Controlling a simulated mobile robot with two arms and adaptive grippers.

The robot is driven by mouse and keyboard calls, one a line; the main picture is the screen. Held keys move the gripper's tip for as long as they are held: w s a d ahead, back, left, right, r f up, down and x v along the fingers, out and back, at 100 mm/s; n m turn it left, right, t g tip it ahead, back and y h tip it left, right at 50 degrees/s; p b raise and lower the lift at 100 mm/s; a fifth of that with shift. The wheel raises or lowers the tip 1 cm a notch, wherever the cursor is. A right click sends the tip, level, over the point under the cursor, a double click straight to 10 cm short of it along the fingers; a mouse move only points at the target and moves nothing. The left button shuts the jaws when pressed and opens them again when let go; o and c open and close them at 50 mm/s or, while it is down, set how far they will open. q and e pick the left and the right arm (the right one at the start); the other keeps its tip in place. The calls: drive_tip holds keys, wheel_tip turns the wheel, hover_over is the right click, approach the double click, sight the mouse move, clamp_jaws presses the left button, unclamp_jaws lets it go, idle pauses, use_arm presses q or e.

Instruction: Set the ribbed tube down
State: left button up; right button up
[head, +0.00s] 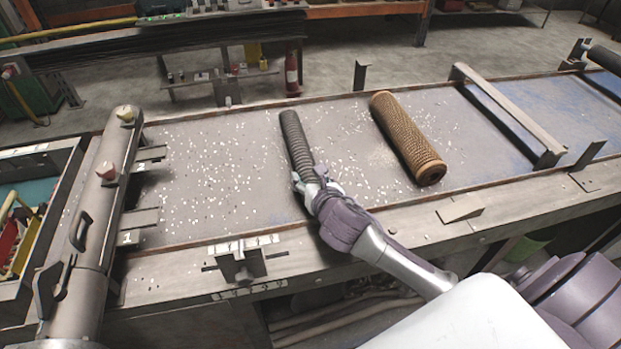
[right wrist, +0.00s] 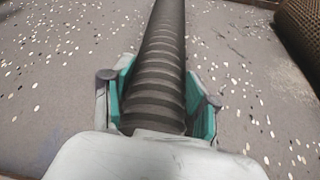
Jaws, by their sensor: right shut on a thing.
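The dark grey ribbed tube (head: 297,141) is over the grey bench top, pointing away from me in the head view. My right gripper (head: 316,184) is shut on its near end. In the right wrist view the tube (right wrist: 162,70) runs up the middle, between the green-padded fingers of my right gripper (right wrist: 160,100), with one finger on each side. I cannot tell whether the tube touches the bench or is a little above it. My left gripper is not in view.
A brown mesh tube (head: 405,137) lies to the right of the ribbed tube. The bench top (head: 190,200) is strewn with small pale chips. A raised metal bar (head: 508,115) crosses it at the right, and a thick grey pipe (head: 95,210) stands at the left. Bare bench lies left of the ribbed tube.

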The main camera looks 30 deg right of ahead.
drive_tip(key=o, duration=1.4)
drive_tip(key=shift+c, duration=0.2)
drive_tip(key=shift+s+r, duration=0.15)
drive_tip(key=shift+s, duration=0.05)
drive_tip(key=v, duration=1.1)
drive_tip(key=shift+s+a+r+b, duration=0.1)
drive_tip(key=shift+s+r+b, duration=0.05)
drive_tip(key=shift+s+b, duration=0.25)
